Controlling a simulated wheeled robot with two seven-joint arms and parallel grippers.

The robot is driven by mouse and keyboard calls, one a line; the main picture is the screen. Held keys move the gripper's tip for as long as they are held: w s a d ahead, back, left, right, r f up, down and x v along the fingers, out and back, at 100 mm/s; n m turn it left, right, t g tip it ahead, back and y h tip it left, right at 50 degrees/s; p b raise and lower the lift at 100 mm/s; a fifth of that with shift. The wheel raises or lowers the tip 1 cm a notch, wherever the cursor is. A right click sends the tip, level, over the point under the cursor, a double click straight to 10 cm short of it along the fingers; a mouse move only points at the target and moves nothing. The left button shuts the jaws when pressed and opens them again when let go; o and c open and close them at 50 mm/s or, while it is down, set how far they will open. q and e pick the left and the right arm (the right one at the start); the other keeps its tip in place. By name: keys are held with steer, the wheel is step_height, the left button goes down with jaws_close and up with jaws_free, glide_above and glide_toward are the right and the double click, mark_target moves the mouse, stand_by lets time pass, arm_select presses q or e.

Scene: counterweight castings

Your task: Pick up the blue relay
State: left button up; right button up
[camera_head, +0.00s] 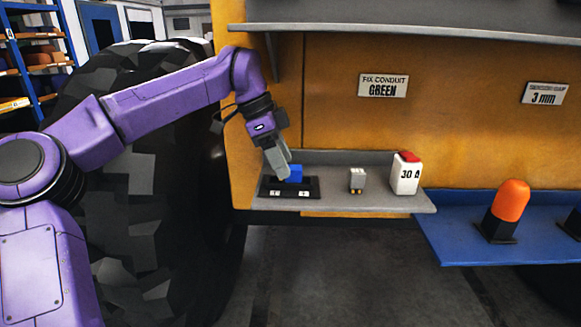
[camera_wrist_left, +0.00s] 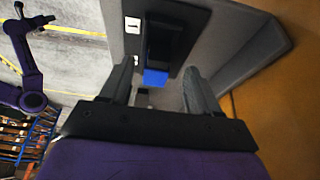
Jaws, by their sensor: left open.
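The blue relay (camera_head: 294,174) sits on a black base plate (camera_head: 311,187) at the left end of the grey shelf. In the left wrist view the blue relay (camera_wrist_left: 156,78) shows just beyond the fingertips, between the two fingers. My left gripper (camera_head: 284,170) points down at the relay, with its fingers beside and partly in front of it. In the wrist view the left gripper (camera_wrist_left: 158,84) has its fingers apart, one on each side of the relay's line. Whether a finger touches the relay cannot be told.
The grey shelf (camera_head: 330,203) also holds a small grey part (camera_head: 357,180) and a white "30 A" block (camera_head: 406,174) with a red top. An orange beacon (camera_head: 510,202) stands on the blue shelf (camera_head: 455,235) at right. A large tyre (camera_head: 190,180) stands left of the shelf.

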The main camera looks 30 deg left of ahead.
arm_select(q)
steer(key=shift+w+d+f+p, duration=0.15)
steer(key=shift+d+p, duration=0.05)
steer(key=shift+d, duration=0.25)
steer(key=shift+w+d+f+p, duration=0.1)
steer(key=shift+w+d+p, duration=0.1)
steer(key=shift+d, duration=0.2)
steer(key=shift+s+f, duration=0.1)
steer(key=shift+f, duration=0.05)
steer(key=shift+a, duration=0.15)
steer(key=c, duration=0.3)
steer(key=shift+f, duration=0.1)
steer(key=c, duration=0.6)
steer(key=shift+c, duration=1.2)
steer(key=shift+r, duration=0.2)
